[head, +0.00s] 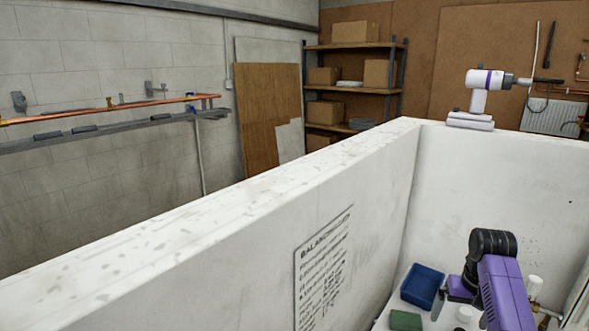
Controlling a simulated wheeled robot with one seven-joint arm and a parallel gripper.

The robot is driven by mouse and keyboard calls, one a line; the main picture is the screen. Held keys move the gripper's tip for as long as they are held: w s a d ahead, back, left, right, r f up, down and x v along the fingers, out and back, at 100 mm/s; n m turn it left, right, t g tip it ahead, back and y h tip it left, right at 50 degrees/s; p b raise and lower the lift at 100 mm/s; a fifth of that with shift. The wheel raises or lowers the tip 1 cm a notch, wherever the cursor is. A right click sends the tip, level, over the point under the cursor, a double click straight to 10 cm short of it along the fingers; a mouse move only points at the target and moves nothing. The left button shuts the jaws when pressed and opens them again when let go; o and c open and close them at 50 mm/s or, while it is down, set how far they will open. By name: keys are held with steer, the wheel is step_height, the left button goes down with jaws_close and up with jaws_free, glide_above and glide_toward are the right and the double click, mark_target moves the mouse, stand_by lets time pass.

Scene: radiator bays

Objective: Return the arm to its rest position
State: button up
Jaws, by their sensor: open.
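The purple arm with a black joint (492,244) at the lower right looks like my own. It is bent, with the black joint at the top of the bend and a shorter purple part (460,288) low on the left. I cannot see whether the arm touches anything.
A white partition wall (230,220) with a printed sign (322,265) stands close left of the arm. A blue tray (422,287), green block (405,320) and white fittings lie close by. Beyond the wall are a white-and-purple machine (479,98), shelves (352,45) and copper pipes (100,109).

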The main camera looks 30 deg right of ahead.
steer(key=w+d+r+t+h, duration=0.2)
steer(key=w+r+t+h, duration=0.1)
steer(key=w+t+h, duration=0.4)
steer(key=a+n+t, duration=0.2)
steer(key=a+t, duration=0.3)
steer(key=a, duration=1.3)
steer(key=s+a+r+n+t+y+b, duration=0.1)
steer(key=s+a+r+n+t+y, duration=0.1)
steer(key=s+a, duration=0.85)
steer(key=s+a+r+n+t+y+b, duration=0.1)
steer(key=s+a+r+n+t, duration=0.15)
steer(key=s+a, duration=0.75)
steer(key=s+a+f+n+g+y, duration=0.1)
steer(key=s+a+n+g+y, duration=0.1)
steer(key=s+a+y, duration=0.3)
steer(key=s+a, duration=0.3)
steer(key=s, duration=0.3)
steer(key=shift+f+g, duration=0.3)
steer(key=shift+g, duration=0.05)
